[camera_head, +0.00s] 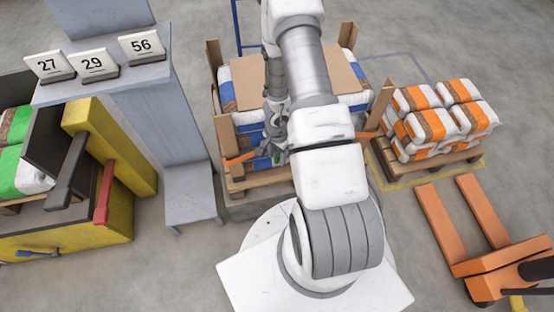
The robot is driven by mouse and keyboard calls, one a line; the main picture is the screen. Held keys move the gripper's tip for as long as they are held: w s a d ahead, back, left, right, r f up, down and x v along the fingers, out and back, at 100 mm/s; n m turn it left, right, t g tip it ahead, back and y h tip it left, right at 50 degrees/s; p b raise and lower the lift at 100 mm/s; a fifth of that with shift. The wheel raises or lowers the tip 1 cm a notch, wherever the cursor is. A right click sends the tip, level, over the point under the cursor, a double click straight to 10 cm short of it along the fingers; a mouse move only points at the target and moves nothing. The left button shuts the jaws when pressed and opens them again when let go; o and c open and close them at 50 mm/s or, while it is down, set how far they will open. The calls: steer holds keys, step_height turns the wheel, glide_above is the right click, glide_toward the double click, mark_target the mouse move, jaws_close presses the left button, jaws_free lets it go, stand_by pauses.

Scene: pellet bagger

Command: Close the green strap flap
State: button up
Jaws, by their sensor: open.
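I cannot make out a green strap flap; the clearest green is on the white-and-green bags (32,180) at the far left. My gripper (271,148) is partly hidden beside my own arm, above the blue-and-white bags on the central pallet (262,183). It is open, and I see nothing held in it. My arm covers much of this pallet load. A brown board (247,84) lies on top of the bags. An orange piece (240,158) sticks out at the load's left, and another orange piece (368,134) at its right.
A yellow machine (75,230) with black and red levers stands at left, beside a grey post with number signs (92,64). Orange-and-white bags (440,118) sit on a pallet at right, near an orange pallet truck (480,230). Bare floor shows between them.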

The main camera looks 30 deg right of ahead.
steer(key=shift+f, duration=0.4)
jaws_close()
